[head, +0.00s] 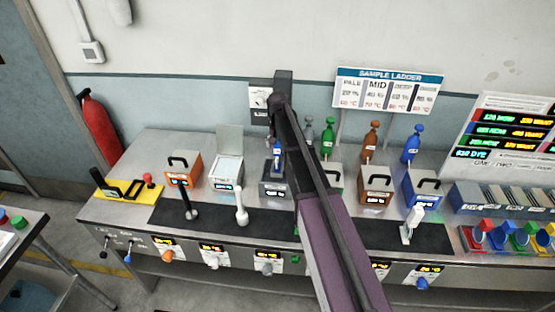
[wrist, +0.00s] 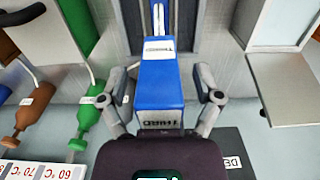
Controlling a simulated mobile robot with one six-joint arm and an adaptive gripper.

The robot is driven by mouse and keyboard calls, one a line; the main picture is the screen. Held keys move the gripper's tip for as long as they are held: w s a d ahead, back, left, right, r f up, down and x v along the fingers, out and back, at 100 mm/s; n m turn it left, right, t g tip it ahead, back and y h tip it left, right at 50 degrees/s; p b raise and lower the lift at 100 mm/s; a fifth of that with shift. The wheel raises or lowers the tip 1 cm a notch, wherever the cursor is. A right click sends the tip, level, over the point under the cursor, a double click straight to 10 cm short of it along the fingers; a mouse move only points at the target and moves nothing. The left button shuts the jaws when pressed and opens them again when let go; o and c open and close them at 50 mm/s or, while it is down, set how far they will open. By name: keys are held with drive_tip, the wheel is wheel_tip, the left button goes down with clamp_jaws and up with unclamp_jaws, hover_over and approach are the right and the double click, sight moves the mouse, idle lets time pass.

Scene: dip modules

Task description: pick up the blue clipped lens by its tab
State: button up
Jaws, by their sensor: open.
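Several small coloured clipped pieces, with blue (head: 480,237) among red, green and yellow, stand at the right end of the bench in the head view. They are too small to tell which is the blue clipped lens or to make out its tab. My gripper (head: 277,145) is far to their left, over a grey module. In the wrist view my gripper (wrist: 160,88) is open. Its fingers stand either side of a blue block (wrist: 158,85) labelled "THIRD", with gaps showing. The clipped pieces do not show in the wrist view.
A slotted rack (head: 500,197) stands behind the pieces. A white-topped lever (head: 412,222) rises at the front.

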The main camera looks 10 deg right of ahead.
idle(0.5)
clamp_jaws()
drive_tip(key=shift+r, duration=0.1)
wheel_tip(320, 180, up, 18)
drive_tip(key=p, duration=1.8)
idle(0.3)
